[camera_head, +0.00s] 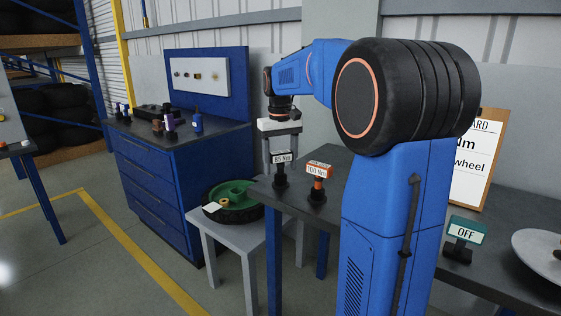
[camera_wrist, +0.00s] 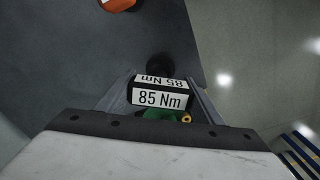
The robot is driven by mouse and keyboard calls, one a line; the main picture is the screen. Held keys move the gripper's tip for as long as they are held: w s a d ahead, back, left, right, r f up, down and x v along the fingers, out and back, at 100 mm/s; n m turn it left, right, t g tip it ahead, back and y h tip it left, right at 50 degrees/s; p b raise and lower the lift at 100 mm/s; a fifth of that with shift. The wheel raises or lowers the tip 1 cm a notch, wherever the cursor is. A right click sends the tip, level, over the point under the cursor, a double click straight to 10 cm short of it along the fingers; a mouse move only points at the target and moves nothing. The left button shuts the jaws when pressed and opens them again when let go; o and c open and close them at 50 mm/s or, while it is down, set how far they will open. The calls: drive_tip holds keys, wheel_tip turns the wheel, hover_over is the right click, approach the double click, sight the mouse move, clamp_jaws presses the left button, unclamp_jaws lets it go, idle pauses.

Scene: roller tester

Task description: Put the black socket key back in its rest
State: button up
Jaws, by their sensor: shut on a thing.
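The black socket key (camera_head: 281,157), with a white "85 Nm" label, stands upright near the left corner of the workbench (camera_head: 300,206). Its labelled head also shows in the wrist view (camera_wrist: 160,97). My gripper (camera_head: 282,150) points down and is shut on the head, one finger on each side. Below the head, a dark stem runs down to a small black rest (camera_head: 280,184) on the bench. A dark round shape shows just beyond the head in the wrist view. I cannot tell whether the key is fully seated in the rest.
An orange-labelled key (camera_head: 318,171) stands close to the right on its own base. A green "OFF" key (camera_head: 463,234) stands farther right. A stool (camera_head: 228,237) with a tyre and green hub stands left of the bench. A blue cabinet (camera_head: 185,175) is behind.

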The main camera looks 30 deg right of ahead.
drive_tip(key=o, duration=1.9)
drive_tip(key=shift+o, duration=0.2)
drive_tip(key=shift+f, duration=0.1)
wheel_tip(320, 180, up, 18)
drive_tip(key=f, duration=0.1)
drive_tip(key=s+a+f+n+t, duration=0.1)
drive_tip(key=s+a+f, duration=0.4)
drive_tip(key=s, duration=0.2)
drive_tip(key=s+a+f+t, duration=0.1)
drive_tip(key=s+a+f, duration=0.35)
drive_tip(key=s, duration=0.25)
drive_tip(key=s+a+f+t, duration=0.1)
drive_tip(key=s+a+f, duration=0.2)
drive_tip(key=s+f, duration=0.5)
drive_tip(key=s+a+f+n+t, duration=0.1)
drive_tip(key=s+a+f, duration=0.2)
drive_tip(key=s+f, duration=0.5)
wheel_tip(320, 180, down, 4)
drive_tip(key=shift+s+a+r+t, duration=0.15)
drive_tip(key=shift+r+t, duration=0.1)
drive_tip(key=shift+t, duration=0.15)
